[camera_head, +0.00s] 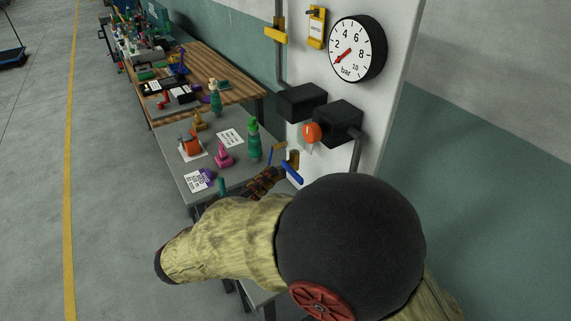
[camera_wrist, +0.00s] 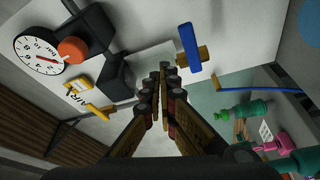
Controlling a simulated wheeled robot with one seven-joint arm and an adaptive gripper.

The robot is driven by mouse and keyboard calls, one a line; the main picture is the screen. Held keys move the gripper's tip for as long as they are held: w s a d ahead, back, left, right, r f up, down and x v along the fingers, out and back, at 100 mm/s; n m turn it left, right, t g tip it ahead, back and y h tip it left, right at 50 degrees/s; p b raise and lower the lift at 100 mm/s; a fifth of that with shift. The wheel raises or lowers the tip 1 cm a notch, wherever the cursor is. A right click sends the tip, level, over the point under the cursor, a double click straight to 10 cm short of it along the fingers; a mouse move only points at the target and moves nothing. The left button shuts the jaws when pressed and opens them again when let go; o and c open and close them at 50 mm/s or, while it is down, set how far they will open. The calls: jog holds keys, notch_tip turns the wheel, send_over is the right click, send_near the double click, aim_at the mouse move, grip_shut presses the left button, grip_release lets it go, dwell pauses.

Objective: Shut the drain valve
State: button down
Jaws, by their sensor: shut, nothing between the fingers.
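A blue lever (camera_head: 292,172) sits on a brass valve body (camera_head: 293,158) low on the white panel, the likeliest drain valve; I see no label on it. In the wrist view the blue lever (camera_wrist: 189,47) stands just right of and beyond my fingertips, with the brass body (camera_wrist: 205,53) beside it. My gripper (camera_head: 272,177) is just left of the lever in the head view. In the wrist view its fingers (camera_wrist: 166,72) are together and empty, with a visible gap to the lever. My arm hides the area below the valve.
The white panel (camera_head: 392,60) also carries a gauge (camera_head: 357,49), a yellow lever (camera_head: 276,33), a yellow tag (camera_head: 317,27), black boxes (camera_head: 338,120) and an orange-red knob (camera_head: 312,132).

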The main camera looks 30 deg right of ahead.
jog(key=shift+s+a+f+p, duration=0.1)
jog(key=shift+a+f+p, duration=0.2)
jog(key=shift+a, duration=0.75)
jog(key=shift+a+f+p, duration=0.1)
jog(key=shift+a+f, duration=0.3)
jog(key=shift+a, duration=0.65)
